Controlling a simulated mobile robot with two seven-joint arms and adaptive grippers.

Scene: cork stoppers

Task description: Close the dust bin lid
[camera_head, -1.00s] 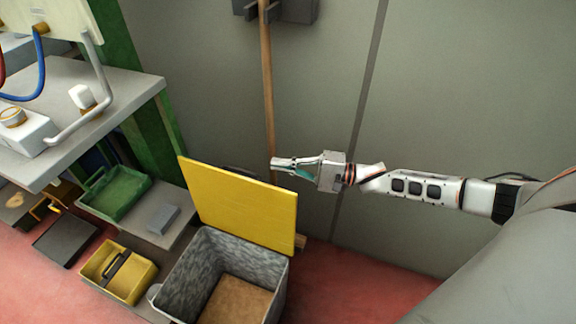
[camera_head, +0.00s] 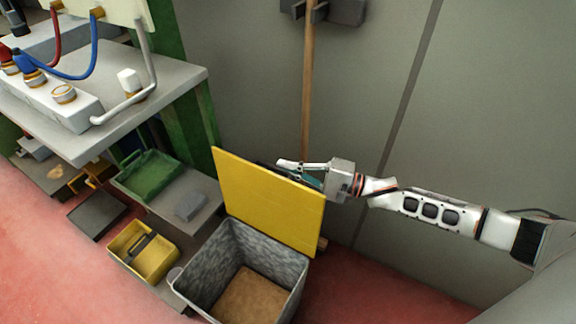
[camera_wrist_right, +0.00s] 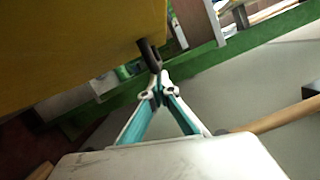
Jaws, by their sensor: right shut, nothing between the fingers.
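The dust bin (camera_head: 206,268) stands on the floor with grey walls and a brown bottom inside. Its yellow lid (camera_head: 268,200) is open, standing up and tilted back at the rear of the bin. My right gripper (camera_head: 284,164) is shut and empty, at the top edge of the lid on its back side. In the right wrist view the shut fingertips (camera_wrist_right: 158,82) are beside the yellow lid (camera_wrist_right: 70,45), close to a dark piece at its edge. I cannot tell whether they touch. My left gripper is out of view.
A grey workbench (camera_head: 150,105) with cables and a white device is at the left. Below it are a green tray (camera_head: 150,172), a yellow tray (camera_head: 160,262) and a dark mat (camera_head: 97,214). A wooden broom handle (camera_head: 308,90) leans on the grey wall behind the lid.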

